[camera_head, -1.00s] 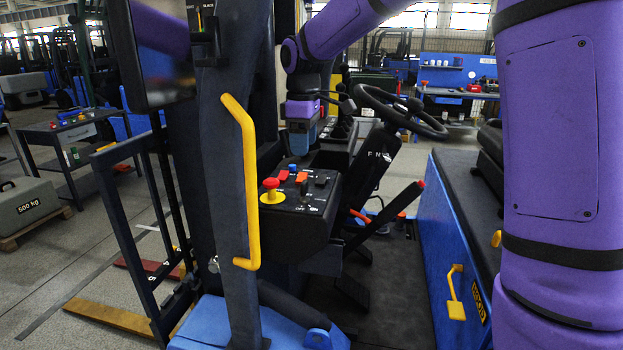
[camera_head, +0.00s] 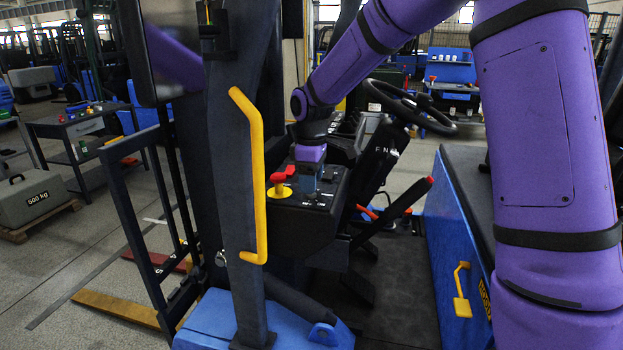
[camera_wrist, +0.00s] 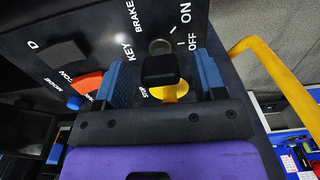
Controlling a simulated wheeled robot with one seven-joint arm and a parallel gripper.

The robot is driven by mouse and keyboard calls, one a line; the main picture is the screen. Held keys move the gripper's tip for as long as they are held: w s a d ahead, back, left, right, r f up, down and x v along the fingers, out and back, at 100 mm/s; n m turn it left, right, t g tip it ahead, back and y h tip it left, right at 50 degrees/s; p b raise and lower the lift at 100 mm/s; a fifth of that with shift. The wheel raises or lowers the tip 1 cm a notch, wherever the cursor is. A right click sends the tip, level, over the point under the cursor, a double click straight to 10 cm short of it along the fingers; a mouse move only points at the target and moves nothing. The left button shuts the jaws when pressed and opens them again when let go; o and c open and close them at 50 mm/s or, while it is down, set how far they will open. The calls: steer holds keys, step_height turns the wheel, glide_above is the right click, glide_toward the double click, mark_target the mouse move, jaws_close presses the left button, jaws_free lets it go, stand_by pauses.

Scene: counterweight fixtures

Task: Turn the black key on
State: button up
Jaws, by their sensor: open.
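I cannot tell which mark the key lines up with. My gripper (camera_wrist: 165,80) is open, with one blue finger on each side of the key's head. I cannot tell whether either finger touches it. In the head view, my gripper (camera_head: 308,182) points down over the right part of the panel and hides the key.
A red emergency knob on a yellow base (camera_head: 277,187) stands left of my gripper. A yellow grab handle (camera_head: 256,180) on a dark pillar rises in front of the panel. The steering wheel (camera_head: 410,107) is behind, to the right. Red-orange switches (camera_wrist: 88,84) sit close by.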

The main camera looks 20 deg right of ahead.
steer(key=c, duration=0.9)
steer(key=shift+m, duration=0.3)
steer(key=m, duration=0.4)
steer(key=shift+m, duration=2.1)
steer(key=o, duration=0.9)
